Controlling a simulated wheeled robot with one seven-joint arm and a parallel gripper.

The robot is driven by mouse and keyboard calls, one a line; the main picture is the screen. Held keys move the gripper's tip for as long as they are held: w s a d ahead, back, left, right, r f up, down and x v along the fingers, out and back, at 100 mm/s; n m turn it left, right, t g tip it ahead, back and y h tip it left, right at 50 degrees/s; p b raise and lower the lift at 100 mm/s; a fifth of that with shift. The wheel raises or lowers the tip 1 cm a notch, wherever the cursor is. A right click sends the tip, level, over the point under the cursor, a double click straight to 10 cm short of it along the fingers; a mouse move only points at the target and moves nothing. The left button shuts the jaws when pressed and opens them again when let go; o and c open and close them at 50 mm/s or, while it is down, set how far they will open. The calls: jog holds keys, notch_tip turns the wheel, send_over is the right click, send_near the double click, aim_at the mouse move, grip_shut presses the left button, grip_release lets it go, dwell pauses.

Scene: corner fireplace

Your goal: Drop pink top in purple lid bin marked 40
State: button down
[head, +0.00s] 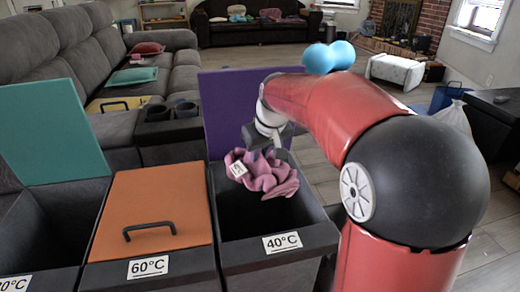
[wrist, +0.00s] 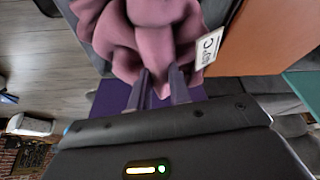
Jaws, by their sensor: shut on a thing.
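The pink top (head: 264,177) is a crumpled cloth with a white tag, hanging from my gripper (head: 268,150) over the open mouth of the purple lid bin (head: 318,238). That bin is dark and marked 40°C, and its purple lid (head: 240,105) stands raised behind the opening. The cloth's lower part is at about the height of the rim, and I cannot tell how far inside it hangs. In the wrist view the pink top (wrist: 140,35) is pinched between the fingertips of my gripper (wrist: 158,80), with its white tag on the right.
Left of the purple lid bin is a bin with a closed orange lid (head: 150,212) marked 60°C. Further left is an open bin with a raised teal lid (head: 50,130). A grey sofa (head: 60,50) stands behind. Wooden floor (head: 322,175) shows to the right.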

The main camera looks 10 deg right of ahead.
aim_at(265, 166)
notch_tip(265, 166, down, 9)
jog(key=b, duration=0.6)
jog(key=shift+f, duration=0.15)
jog(key=c, duration=1.2)
grip_release()
jog(key=p+v, duration=0.1)
jog(key=v, duration=0.6)
jog(key=shift+s+r, duration=0.25)
jog(key=shift+r, duration=0.15)
jog(key=s+m+t+h+p, duration=0.1)
jog(key=s+m+p, duration=0.2)
jog(key=s, duration=2.1)
jog(key=shift+s+f+p, duration=0.3)
jog(key=shift+f+p, duration=0.2)
jog(key=shift+p, duration=0.5)
